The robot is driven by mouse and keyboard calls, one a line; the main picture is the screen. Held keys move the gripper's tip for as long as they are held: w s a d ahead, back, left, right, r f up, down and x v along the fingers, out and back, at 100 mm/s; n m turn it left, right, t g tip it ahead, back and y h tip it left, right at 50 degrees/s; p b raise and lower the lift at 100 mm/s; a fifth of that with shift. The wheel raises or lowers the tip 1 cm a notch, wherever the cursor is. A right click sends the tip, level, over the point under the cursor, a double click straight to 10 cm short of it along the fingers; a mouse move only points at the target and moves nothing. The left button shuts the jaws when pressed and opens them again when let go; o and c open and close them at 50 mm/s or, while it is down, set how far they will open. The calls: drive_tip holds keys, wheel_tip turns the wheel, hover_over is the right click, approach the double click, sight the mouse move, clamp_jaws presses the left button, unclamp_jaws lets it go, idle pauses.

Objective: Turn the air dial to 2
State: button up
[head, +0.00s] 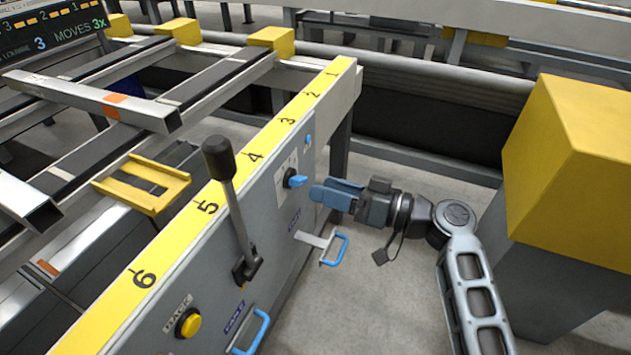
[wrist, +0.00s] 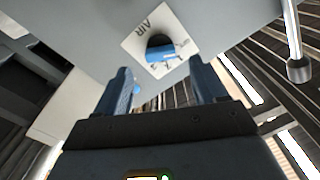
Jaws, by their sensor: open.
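The air dial (head: 295,180) is a dark knob with a blue pointer on a white plate, on the grey side panel. In the wrist view the dial (wrist: 159,48) sits on a white plate marked AIR, with its blue part toward the fingers. The setting it points at is too small to read. My gripper (head: 337,193) is open and empty, just right of the dial in the head view. In the wrist view its two blue fingers (wrist: 163,84) are spread, with the dial beyond and between their tips, apparently apart from them.
A black lever (head: 230,195) rises from the panel left of the dial. Blue handles (head: 335,249) stick out below. A large yellow-topped block (head: 570,130) stands right of my arm. Open floor lies between.

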sight(303, 183)
drive_tip(key=shift+x, duration=2.5)
drive_tip(key=c, duration=1.1)
